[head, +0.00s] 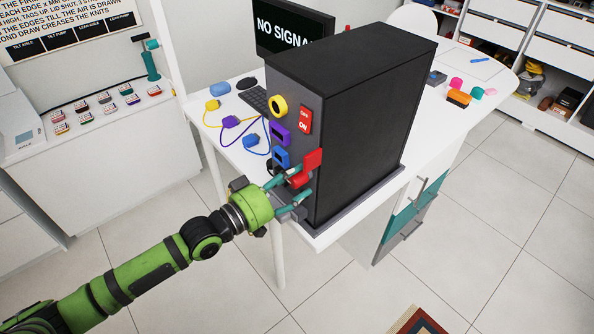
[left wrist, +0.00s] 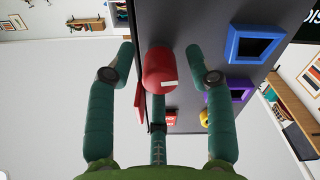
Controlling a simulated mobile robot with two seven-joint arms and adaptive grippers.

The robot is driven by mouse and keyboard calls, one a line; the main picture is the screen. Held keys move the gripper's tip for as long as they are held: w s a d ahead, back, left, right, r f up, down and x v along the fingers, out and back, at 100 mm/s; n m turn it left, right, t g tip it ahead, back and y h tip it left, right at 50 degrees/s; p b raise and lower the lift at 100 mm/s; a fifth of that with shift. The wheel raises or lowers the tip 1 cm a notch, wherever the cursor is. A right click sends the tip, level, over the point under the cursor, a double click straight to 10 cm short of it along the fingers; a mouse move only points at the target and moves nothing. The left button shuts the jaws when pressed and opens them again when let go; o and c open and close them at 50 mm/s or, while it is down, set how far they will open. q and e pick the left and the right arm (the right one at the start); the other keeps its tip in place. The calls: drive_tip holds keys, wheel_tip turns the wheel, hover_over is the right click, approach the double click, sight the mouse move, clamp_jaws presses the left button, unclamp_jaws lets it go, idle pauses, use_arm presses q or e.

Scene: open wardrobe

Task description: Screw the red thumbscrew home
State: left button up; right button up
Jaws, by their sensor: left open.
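The red thumbscrew (head: 299,180) is on the lower front of the black tower case (head: 375,110). In the left wrist view the thumbscrew (left wrist: 159,72) is a rounded red knob with a white mark on its side. My left gripper (head: 287,189) is open around the thumbscrew. In the left wrist view its two long teal fingers stand on either side of the knob with visible gaps, and a third finger lies below it. How far the thumbscrew stands out from its seat is hard to tell. My right gripper is not in view.
A red tab (head: 313,160) stands at the case edge just above the thumbscrew. Blue (head: 280,157), purple (head: 279,133) and yellow (head: 278,106) sockets and a red switch (head: 305,120) share the panel. Loose coloured plugs with cables lie on the white table (head: 230,146) to the left.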

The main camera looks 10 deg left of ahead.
use_arm(q)
drive_tip(key=n, duration=0.6)
drive_tip(key=shift+n, duration=0.3)
clamp_jaws()
